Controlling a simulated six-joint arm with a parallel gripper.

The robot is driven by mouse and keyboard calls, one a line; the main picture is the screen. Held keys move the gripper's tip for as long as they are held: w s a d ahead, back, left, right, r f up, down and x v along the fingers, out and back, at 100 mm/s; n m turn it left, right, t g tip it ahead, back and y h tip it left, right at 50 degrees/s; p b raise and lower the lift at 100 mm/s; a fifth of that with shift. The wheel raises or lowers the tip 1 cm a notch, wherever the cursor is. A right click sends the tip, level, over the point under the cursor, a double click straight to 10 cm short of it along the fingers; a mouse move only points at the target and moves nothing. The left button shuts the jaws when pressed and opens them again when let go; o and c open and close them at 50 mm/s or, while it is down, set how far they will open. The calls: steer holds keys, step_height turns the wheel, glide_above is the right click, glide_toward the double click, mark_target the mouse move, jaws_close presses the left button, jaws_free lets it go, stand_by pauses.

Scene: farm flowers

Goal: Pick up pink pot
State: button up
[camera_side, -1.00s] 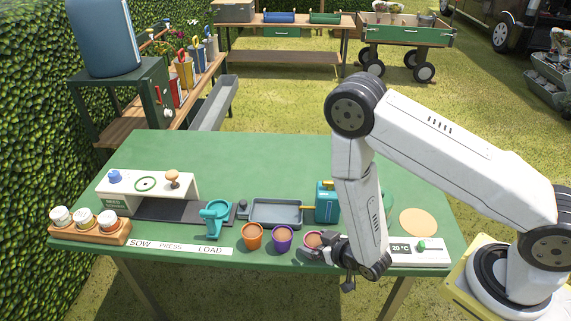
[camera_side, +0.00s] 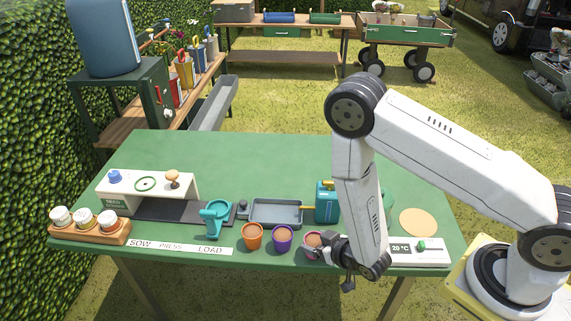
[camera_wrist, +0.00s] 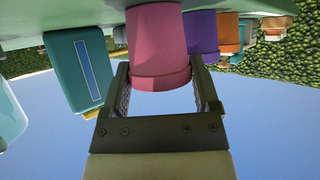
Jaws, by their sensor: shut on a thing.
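The pink pot (camera_wrist: 158,50) fills the middle of the wrist view, which is upside down. It also shows in the side view (camera_side: 312,239) at the right end of a row of pots, partly hidden by my gripper. My gripper (camera_side: 322,246) is at the table's front edge in the side view. In the wrist view its two fingers (camera_wrist: 160,88) stand on either side of the pot's rim and are shut on it. The pot appears upright on the table or very close to it; I cannot tell which.
A purple pot (camera_side: 282,239) stands just left of the pink pot, and an orange pot (camera_side: 252,236) beyond it. A teal can (camera_side: 327,202) and a grey tray (camera_side: 276,213) are behind. A scale-like panel (camera_side: 420,252) lies to the right. The table's back half (camera_side: 240,160) is clear.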

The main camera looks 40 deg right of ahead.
mark_target(316, 245)
steer(key=shift+r, duration=0.2)
step_height(316, 245, up, 10)
steer(key=shift+f, duration=0.2)
stand_by(0.6)
stand_by(0.6)
